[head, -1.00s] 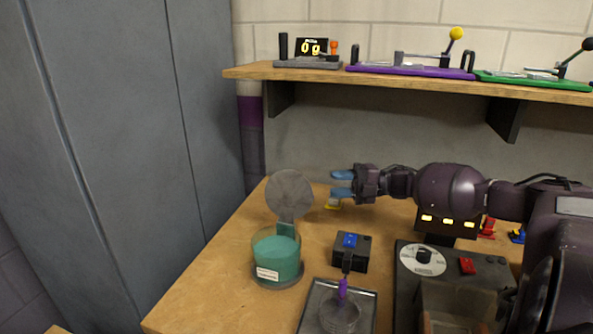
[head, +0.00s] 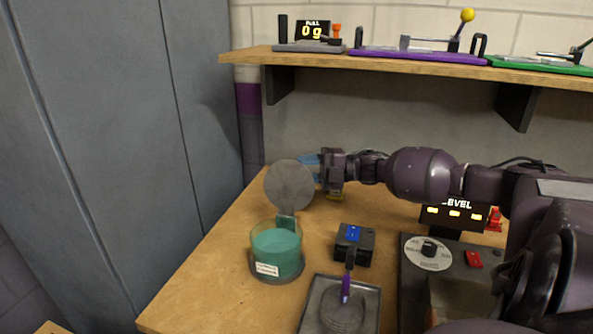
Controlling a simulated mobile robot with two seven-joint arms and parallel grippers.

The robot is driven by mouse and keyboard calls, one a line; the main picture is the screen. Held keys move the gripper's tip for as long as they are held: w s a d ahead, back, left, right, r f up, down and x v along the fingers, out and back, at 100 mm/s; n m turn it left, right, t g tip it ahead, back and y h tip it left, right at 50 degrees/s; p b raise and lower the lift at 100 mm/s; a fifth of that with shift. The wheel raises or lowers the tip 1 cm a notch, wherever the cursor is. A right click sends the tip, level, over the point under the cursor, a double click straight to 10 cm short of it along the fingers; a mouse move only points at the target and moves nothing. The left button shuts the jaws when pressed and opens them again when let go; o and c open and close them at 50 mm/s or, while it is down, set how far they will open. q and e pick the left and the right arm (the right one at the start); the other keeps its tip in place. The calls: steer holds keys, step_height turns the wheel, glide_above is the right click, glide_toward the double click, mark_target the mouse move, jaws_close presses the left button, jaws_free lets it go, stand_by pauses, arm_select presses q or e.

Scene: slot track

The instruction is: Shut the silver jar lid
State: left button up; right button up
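The jar (head: 276,249) is a clear container with teal contents and a white label, standing on the left part of the table. Its silver lid (head: 289,186) is a round grey disc, standing upright and open on a teal hinge post at the jar's back. My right gripper (head: 308,167) is at the lid's upper right edge, with its blue fingertips partly hidden behind the lid. I cannot tell whether it touches the lid or how far its fingers are apart. My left gripper is not in view.
A small black box with a blue top (head: 353,243) stands right of the jar, with a dark tray (head: 313,308) in front. A dial panel (head: 429,254) is further right. A wooden shelf (head: 400,70) with devices runs above. Grey cabinet doors are at left.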

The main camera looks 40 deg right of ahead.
steer(key=shift+x, duration=1.05)
steer(key=shift+c, duration=0.5)
jaws_close()
